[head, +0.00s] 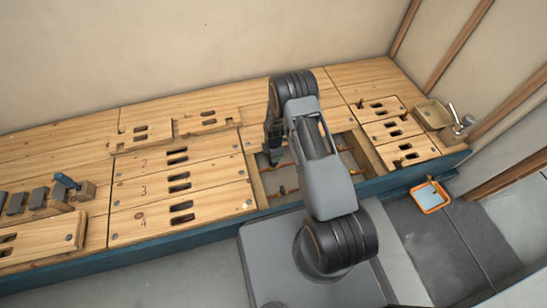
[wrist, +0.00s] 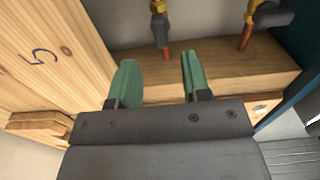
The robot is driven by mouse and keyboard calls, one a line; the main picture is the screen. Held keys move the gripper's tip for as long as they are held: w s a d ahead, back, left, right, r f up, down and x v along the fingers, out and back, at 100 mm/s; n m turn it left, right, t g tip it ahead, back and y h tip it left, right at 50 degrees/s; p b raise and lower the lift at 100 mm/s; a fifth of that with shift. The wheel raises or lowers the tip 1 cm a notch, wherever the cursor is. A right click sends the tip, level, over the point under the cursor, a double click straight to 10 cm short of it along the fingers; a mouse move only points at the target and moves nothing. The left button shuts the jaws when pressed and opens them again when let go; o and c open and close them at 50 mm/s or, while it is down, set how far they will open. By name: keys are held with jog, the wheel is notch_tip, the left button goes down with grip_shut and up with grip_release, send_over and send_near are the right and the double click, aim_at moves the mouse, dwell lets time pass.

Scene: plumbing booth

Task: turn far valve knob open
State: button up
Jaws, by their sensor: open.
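Two valves with brass bodies, copper pipes and dark grey knobs show at the top of the wrist view. One valve knob (wrist: 160,30) is just beyond the gap between my fingers, nearly upright in the picture. The other valve knob (wrist: 272,15) is at the upper right, lying sideways. I cannot tell for certain which is the far one. My gripper (wrist: 160,80) is open and empty, its green fingers apart and not visibly touching either knob. In the head view, my gripper (head: 272,153) reaches down into the open bay, and my arm hides much of it.
The open bay (head: 262,192) has wooden side walls and copper pipes. A wooden block (wrist: 225,75) lies below the valves in the wrist view. Slotted wooden panels (head: 180,160) flank the bay.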

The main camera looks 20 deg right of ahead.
notch_tip(320, 180, up, 7)
jog(key=p, duration=0.2)
jog(key=shift+r, duration=0.2)
dwell(0.4)
jog(key=s+r+m+t+p, duration=0.15)
jog(key=r+m+p, duration=0.5)
jog(key=r, duration=1.45)
jog(key=s+r+m+p, duration=0.25)
jog(key=r+p, duration=0.95)
jog(key=r, duration=0.9)
jog(key=s+r+m+p, duration=0.3)
jog(key=s+r+p, duration=0.2)
jog(key=r, duration=0.4)
jog(key=s+r+m+t+p, duration=0.1)
jog(key=s+r+m+p, duration=0.2)
jog(key=r, duration=0.7)
jog(key=s+r+m+t+p, duration=0.1)
jog(key=s+r+m+p, duration=0.2)
jog(key=s+r+p, duration=0.5)
jog(key=shift+a+v, duration=0.2)
jog(key=shift+v, duration=0.95)
jog(key=shift+s, duration=0.1)
